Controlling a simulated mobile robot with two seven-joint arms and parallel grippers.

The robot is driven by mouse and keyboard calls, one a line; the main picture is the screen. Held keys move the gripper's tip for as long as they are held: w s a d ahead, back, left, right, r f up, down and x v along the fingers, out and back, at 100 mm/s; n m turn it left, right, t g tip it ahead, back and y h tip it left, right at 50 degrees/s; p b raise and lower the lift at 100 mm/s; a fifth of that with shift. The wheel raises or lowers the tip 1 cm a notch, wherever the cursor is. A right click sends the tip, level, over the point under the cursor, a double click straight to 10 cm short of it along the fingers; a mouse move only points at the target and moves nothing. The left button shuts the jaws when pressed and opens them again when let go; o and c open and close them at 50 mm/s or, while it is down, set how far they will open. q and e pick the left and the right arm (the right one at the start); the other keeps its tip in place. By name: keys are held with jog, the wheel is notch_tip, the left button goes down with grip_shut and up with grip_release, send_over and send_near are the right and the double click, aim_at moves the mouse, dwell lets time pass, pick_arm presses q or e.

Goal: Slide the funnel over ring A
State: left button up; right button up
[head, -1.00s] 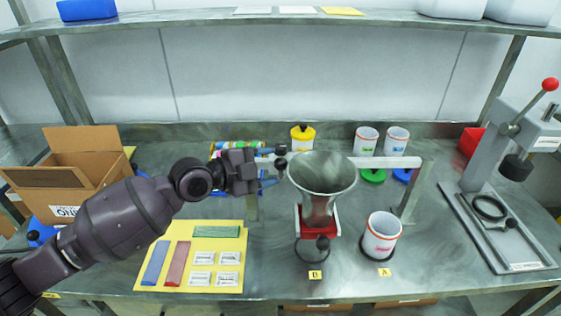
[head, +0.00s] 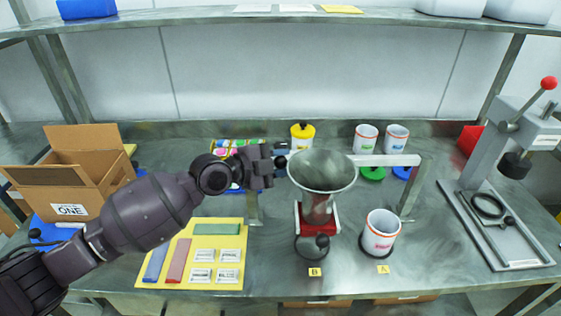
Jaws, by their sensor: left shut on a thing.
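The metal funnel (head: 321,171) hangs from a pale horizontal rail (head: 392,160), above a red and silver part (head: 317,215) at the label B (head: 315,272). Dark ring A (head: 365,246) lies to the right, behind the label A (head: 383,269); a white cup with red print (head: 380,234) stands in it. My left gripper (head: 279,163) is at the funnel's left side, shut on the small dark knob there. The gripper hides most of the knob, and its fingertips are hard to make out. My right gripper is not in view.
A yellow mat (head: 233,265) with coloured bars lies front left, and an open cardboard box (head: 75,183) stands far left. White cups (head: 366,137) and a yellow-lidded jar (head: 302,134) stand behind the rail. A lever press (head: 503,215) is at right.

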aim_at(327, 168)
pick_arm(q)
grip_shut()
jog(key=shift+d, duration=0.45)
jog(key=d, duration=1.7)
jog(key=shift+d+b, duration=0.2)
jog(key=shift+b, duration=0.15)
jog(key=o, duration=0.6)
grip_release()
jog(key=shift+s+r, duration=0.1)
jog(key=o, duration=0.3)
jog(key=shift+d, duration=0.15)
jog(key=shift+o, duration=0.2)
jog(key=v, duration=1)
jog(key=shift+s+a+r, duration=0.1)
jog(key=shift+s+a, duration=0.05)
jog(key=shift+a, duration=0.2)
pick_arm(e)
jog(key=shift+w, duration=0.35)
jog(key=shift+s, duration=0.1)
